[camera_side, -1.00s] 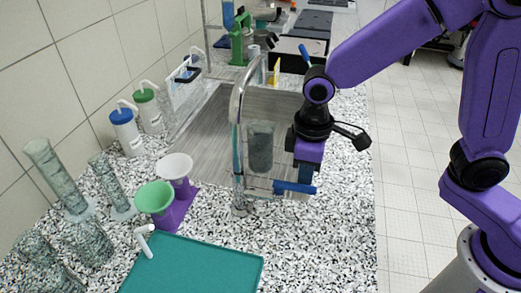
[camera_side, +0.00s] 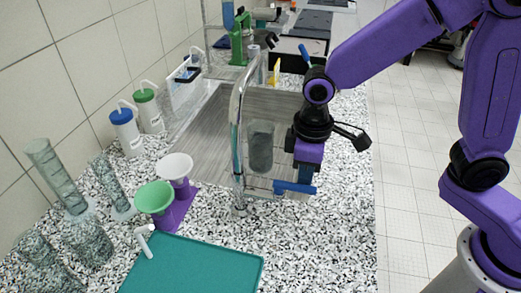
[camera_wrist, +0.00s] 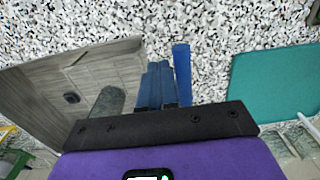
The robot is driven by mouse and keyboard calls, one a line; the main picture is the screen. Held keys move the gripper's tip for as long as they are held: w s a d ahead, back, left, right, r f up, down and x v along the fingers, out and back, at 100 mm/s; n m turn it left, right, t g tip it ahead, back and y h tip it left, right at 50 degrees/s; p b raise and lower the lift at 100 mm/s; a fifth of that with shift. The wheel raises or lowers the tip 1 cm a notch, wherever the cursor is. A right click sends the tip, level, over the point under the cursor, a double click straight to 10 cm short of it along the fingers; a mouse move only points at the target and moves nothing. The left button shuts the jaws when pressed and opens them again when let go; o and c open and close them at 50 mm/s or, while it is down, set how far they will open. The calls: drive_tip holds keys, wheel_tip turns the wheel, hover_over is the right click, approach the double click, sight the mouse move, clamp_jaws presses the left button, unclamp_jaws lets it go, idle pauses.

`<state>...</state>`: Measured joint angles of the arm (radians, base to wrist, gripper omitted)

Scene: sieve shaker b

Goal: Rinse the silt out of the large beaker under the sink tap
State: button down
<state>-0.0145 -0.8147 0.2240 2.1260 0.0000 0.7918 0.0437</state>
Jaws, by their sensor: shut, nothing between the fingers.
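The large beaker (camera_side: 261,150), a clear vessel with grey contents, shows over the sink basin (camera_side: 205,135) in the side view, just left of my gripper. In the wrist view a grey rounded shape, probably the beaker (camera_wrist: 108,103), lies left of my fingers. The chrome gooseneck tap (camera_side: 237,105) rises at the sink's near edge; I cannot make out a water stream. My gripper (camera_side: 304,178) is shut and empty, its blue fingers (camera_wrist: 156,84) together.
A teal mat (camera_side: 195,265) lies on the speckled counter at the front. Green and white funnels (camera_side: 155,198), glass cylinders (camera_side: 55,175) and wash bottles (camera_side: 125,130) stand at left. The sink drain (camera_wrist: 71,97) shows in the wrist view. Counter right of the mat is clear.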

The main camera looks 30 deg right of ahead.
drive_tip(key=shift+s+a, duration=0.35)
drive_tip(key=shift+a, duration=0.1)
drive_tip(key=shift+s+a, duration=0.35)
idle(0.4)
drive_tip(key=shift+s+a, duration=0.1)
drive_tip(key=shift+a, duration=0.2)
drive_tip(key=shift+d+r, duration=0.2)
drive_tip(key=shift+r, duration=0.95)
drive_tip(key=shift+d+r, duration=0.15)
drive_tip(key=shift+r, duration=1)
drive_tip(key=s+a+f, duration=0.1)
drive_tip(key=a+f, duration=0.3)
drive_tip(key=a, duration=0.3)
drive_tip(key=shift+f, duration=0.3)
